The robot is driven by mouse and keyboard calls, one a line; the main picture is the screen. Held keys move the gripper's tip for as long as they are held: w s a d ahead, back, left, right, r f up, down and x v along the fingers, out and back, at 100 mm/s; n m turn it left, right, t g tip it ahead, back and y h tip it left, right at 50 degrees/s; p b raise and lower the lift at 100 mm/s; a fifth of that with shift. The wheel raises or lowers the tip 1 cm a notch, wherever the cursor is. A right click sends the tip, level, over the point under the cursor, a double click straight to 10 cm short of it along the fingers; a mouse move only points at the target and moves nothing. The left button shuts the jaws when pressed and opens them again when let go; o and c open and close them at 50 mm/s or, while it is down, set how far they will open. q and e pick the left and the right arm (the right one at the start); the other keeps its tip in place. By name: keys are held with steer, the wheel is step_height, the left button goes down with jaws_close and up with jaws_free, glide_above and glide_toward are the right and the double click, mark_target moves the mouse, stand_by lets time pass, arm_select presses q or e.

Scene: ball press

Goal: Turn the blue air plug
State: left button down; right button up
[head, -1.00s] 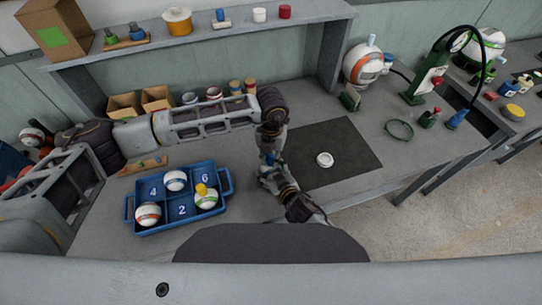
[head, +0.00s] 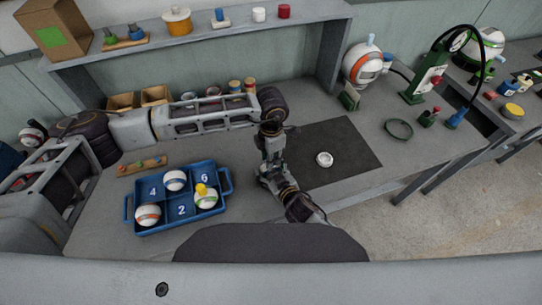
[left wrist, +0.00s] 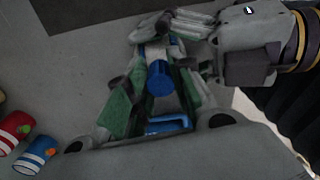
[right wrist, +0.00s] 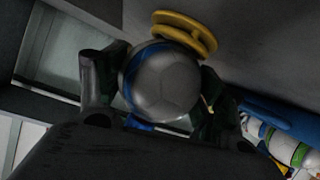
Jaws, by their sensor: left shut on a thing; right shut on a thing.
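The blue air plug (left wrist: 158,77) is a short blue cylinder between the green-padded fingers of my left gripper (left wrist: 150,88), which is shut on it. In the head view my left gripper (head: 268,163) points down, close to my right gripper (head: 270,178), and the plug is hidden there. My right gripper (right wrist: 160,95) is shut on a grey-looking ball (right wrist: 165,82) with a blue band. The grippers hide this ball in the head view. I cannot tell how far the plug is turned.
A blue tray (head: 127,208) with several compartments holds three balls, one with a yellow plug. A white ring (head: 324,159) lies on the dark mat (head: 350,150). A wooden strip (head: 142,166) lies behind the tray. A green pump (head: 425,85) stands at right.

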arm_select(q)
steer(key=m, duration=0.4)
steer(key=shift+d+r+m, duration=0.1)
steer(key=shift+r+m, duration=0.15)
steer(key=shift+m, duration=0.15)
arm_select(e)
steer(key=shift+s+d+f, duration=0.15)
steer(key=shift+f, duration=0.2)
arm_select(q)
steer(key=shift+m, duration=1.8)
steer(key=shift+w, duration=0.1)
steer(key=c, duration=1.3)
jaws_free()
steer(key=shift+o, duration=0.5)
steer(key=shift+f, duration=0.1)
arm_select(e)
steer(key=shift+r, duration=0.1)
steer(key=shift+r, duration=0.1)
arm_select(q)
steer(key=shift+r, duration=0.8)
step_height(320, 180, up, 10)
steer(key=shift+r, duration=0.15)
arm_select(e)
steer(key=shift+r, duration=0.1)
